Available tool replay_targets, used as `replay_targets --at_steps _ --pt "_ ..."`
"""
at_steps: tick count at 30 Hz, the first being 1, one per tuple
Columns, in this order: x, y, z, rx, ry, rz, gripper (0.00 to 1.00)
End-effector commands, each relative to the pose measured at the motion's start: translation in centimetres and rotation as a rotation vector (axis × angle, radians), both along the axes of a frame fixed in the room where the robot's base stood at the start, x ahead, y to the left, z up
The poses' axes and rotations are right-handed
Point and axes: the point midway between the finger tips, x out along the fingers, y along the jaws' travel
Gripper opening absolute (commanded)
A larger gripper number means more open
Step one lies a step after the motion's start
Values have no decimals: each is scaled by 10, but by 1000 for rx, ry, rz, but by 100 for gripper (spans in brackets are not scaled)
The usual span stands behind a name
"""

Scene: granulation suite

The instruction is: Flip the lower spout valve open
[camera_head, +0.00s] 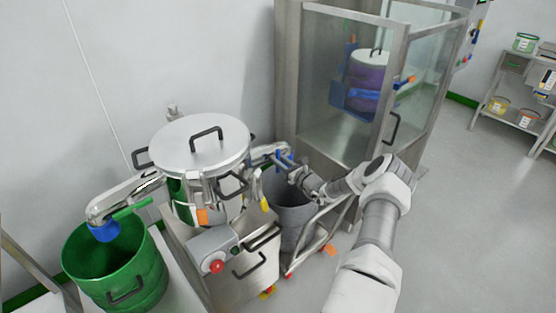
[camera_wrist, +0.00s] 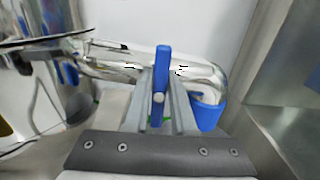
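The drum (camera_head: 205,150) has a steel lid and two spouts. The right spout (camera_head: 268,151), a bent steel pipe with a blue mouth, carries a blue valve lever (camera_head: 285,156). In the wrist view the lever (camera_wrist: 162,65) stands nearly upright across the pipe (camera_wrist: 200,70), between the fingers of my gripper (camera_wrist: 160,88). The fingers look open, with narrow gaps beside the lever; contact is hard to tell. In the head view my gripper (camera_head: 290,165) is at this spout. The left spout (camera_head: 115,198) has a green lever (camera_head: 132,208) and a blue mouth.
A green bin (camera_head: 115,270) stands under the left spout. A grey bin (camera_head: 292,218) stands below the right spout on a cart. A glass-walled steel booth (camera_head: 345,80) rises close behind my gripper. Open floor lies to the right.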

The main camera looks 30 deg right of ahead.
Motion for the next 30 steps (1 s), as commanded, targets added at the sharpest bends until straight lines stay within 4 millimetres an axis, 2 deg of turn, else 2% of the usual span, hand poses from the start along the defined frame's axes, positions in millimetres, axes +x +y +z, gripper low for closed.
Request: replay_targets --at_steps 1,3,17,23,30 --pt "0 0 0 0 0 1 7" --pt "0 0 0 0 0 1 0" --pt "0 1 0 -42 -6 2 0" --pt "0 2 -1 -151 -21 2 0" --pt "0 5 -1 -361 -50 2 0"
